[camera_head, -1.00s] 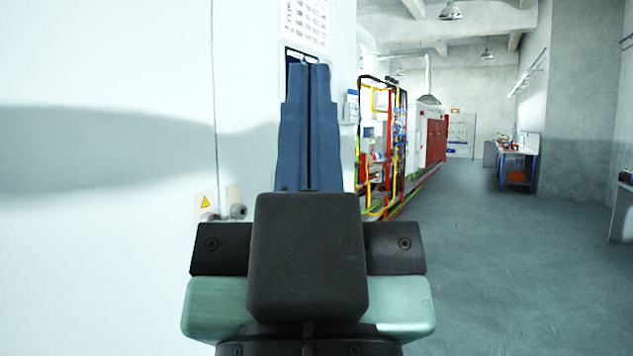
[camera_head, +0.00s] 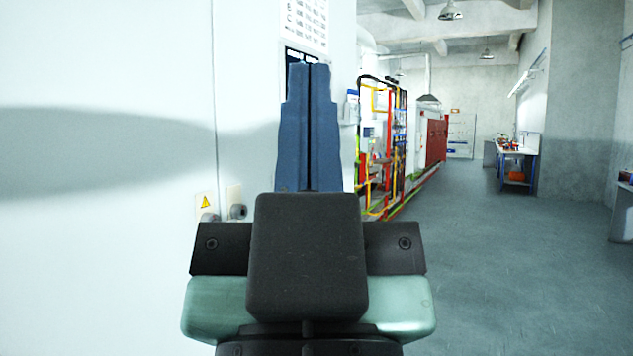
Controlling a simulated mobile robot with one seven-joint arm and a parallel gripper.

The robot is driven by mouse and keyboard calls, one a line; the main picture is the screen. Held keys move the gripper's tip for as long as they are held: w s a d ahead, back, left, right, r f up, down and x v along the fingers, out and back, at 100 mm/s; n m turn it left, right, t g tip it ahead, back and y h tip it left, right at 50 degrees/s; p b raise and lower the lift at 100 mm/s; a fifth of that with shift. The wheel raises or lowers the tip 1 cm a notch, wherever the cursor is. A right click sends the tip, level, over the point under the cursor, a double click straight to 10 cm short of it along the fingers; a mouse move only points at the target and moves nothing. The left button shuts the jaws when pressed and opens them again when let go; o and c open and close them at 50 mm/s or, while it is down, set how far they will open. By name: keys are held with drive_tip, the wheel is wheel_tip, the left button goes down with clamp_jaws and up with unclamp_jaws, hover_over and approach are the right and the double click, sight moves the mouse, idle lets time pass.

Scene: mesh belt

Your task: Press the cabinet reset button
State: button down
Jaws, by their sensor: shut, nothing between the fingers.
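My gripper (camera_head: 309,68) is in the middle of the head view, with its two blue fingers together and nothing between them. The fingers point away from me toward the pale cabinet (camera_head: 110,260), which fills the left side. The fingertips overlap a dark panel (camera_head: 290,54) under a printed sheet on the cabinet. I cannot tell whether they touch it. A small dark round knob (camera_head: 239,211) sits on a light plate at the lower left of the fingers. I cannot make out the reset button; the fingers hide part of the cabinet's face.
A yellow warning label (camera_head: 205,202) is beside the knob. To the right stand a red and yellow pipe frame (camera_head: 385,150), a red cabinet (camera_head: 437,140) and a blue-legged workbench (camera_head: 518,165). The grey floor (camera_head: 500,270) at the right is open.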

drive_tip(key=shift+r, duration=0.1)
idle(0.3)
wheel_tip(320, 180, up, 9)
drive_tip(key=p, duration=0.9)
